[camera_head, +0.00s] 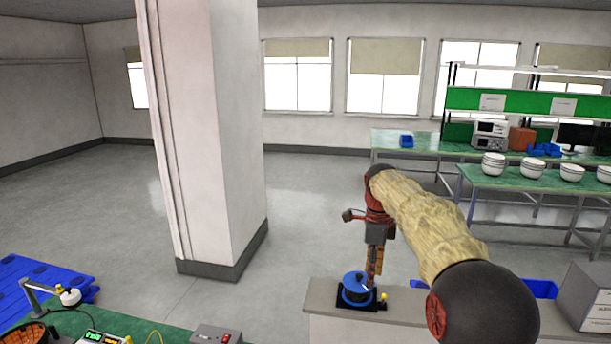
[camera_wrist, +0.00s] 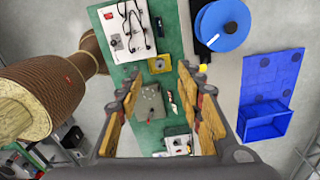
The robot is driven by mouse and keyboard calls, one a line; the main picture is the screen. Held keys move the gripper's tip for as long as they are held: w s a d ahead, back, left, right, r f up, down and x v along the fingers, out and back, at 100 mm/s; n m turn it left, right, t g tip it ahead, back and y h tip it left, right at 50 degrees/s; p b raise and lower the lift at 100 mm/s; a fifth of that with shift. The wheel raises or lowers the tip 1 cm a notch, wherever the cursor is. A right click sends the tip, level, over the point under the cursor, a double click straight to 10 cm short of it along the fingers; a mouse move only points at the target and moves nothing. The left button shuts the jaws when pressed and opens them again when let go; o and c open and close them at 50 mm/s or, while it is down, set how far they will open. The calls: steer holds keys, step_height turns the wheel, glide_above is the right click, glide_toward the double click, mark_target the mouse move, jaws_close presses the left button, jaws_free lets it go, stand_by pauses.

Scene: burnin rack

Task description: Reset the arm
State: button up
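My arm reaches in from the lower right of the head view, and my gripper (camera_head: 374,268) hangs downward at its far end. In the head view it overlaps a blue spool (camera_head: 357,288) on a black base; I cannot tell the distance between them there. In the wrist view the two fingers of my gripper (camera_wrist: 160,76) stand wide apart with nothing held between them. The blue spool shows off to the right of the fingers (camera_wrist: 222,25).
A green bench (camera_wrist: 128,75) with a grey box (camera_wrist: 150,101) shows beneath the fingers. A blue pallet (camera_wrist: 270,77) and blue bin (camera_wrist: 266,120) are on the floor. A pillar (camera_head: 215,130) stands left of my arm. Bowls (camera_head: 494,165) stand on a rear bench.

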steer(key=s+f+n+t+b, duration=0.2)
steer(key=s+f+n+b, duration=0.5)
steer(key=s, duration=0.6)
steer(key=s+f+n+t+b, duration=0.1)
steer(key=s+f+n+b, duration=0.6)
steer(key=s+f+b, duration=0.3)
steer(key=s+f+n+t+b, duration=0.2)
steer(key=s+f+n+b, duration=0.6)
steer(key=s, duration=0.9)
steer(key=shift+d+f+t+b, duration=0.3)
steer(key=shift+d+f+b, duration=0.1)
steer(key=shift+b, duration=0.1)
